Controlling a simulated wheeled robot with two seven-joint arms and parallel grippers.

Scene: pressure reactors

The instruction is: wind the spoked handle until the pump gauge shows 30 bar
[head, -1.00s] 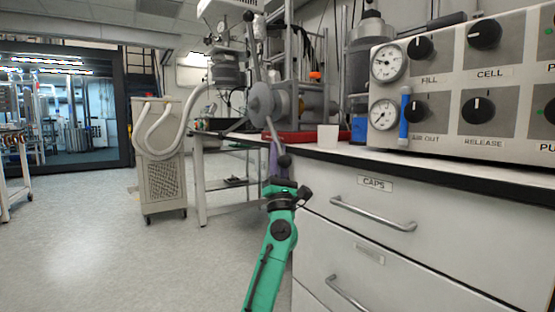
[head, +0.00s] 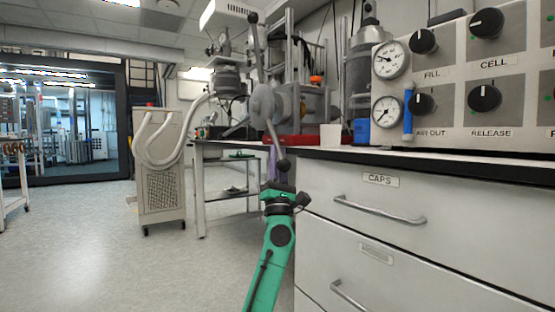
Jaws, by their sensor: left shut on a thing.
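The spoked handle has a grey round hub (head: 263,106) and long spokes with dark ball ends. One spoke points up to a ball (head: 251,17), and another points down to a ball (head: 283,165). My left gripper (head: 274,168), on a green arm, reaches up from below and is shut at the lower spoke near its ball. The exact contact is partly hidden. Two round white gauges sit on the panel at right, an upper one (head: 390,60) and a lower one (head: 386,111). Their scales are too small to read, and I cannot tell which is the pump gauge. My right gripper is not in view.
The valve panel (head: 455,78) with black knobs stands on a counter above white drawers (head: 385,205), close right of my left arm. A wheeled unit with hoses (head: 162,180) is at left. The floor (head: 90,245) at front left is clear.

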